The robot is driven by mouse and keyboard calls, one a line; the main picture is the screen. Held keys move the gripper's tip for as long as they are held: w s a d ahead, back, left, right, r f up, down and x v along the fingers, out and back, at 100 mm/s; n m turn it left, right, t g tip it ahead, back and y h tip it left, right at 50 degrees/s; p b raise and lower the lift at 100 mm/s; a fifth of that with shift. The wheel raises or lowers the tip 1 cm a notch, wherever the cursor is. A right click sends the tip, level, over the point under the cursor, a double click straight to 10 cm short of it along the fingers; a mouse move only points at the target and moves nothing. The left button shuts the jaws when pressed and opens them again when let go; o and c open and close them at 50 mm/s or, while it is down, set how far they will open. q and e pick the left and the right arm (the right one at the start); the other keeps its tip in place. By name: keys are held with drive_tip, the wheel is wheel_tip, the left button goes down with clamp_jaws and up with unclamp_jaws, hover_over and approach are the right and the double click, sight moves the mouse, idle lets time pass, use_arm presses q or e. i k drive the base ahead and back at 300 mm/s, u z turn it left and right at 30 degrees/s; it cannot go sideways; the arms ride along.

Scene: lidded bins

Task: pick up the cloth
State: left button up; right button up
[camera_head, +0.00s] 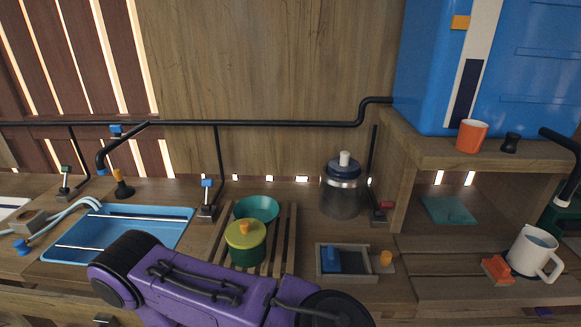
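A flat teal square (448,209), which looks like the cloth, lies in the open wooden cubby at the right, under the shelf. It seems flat and nothing rests on it. A purple arm link of mine crosses the bottom of the view, well to the left of it. Neither of my gripper's fingers show, so I cannot see whether either is open or shut.
An orange cup (471,136) stands on the cubby's shelf (447,153). A white mug (532,253) and a red-orange block (497,270) stand in front at the right. A glass jar (343,190), a green pot (246,242) and a blue sink (120,232) are further left.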

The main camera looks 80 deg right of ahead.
sight(330, 263)
drive_tip(key=u, duration=0.05)
drive_tip(key=i, duration=0.8)
drive_tip(key=z, duration=3)
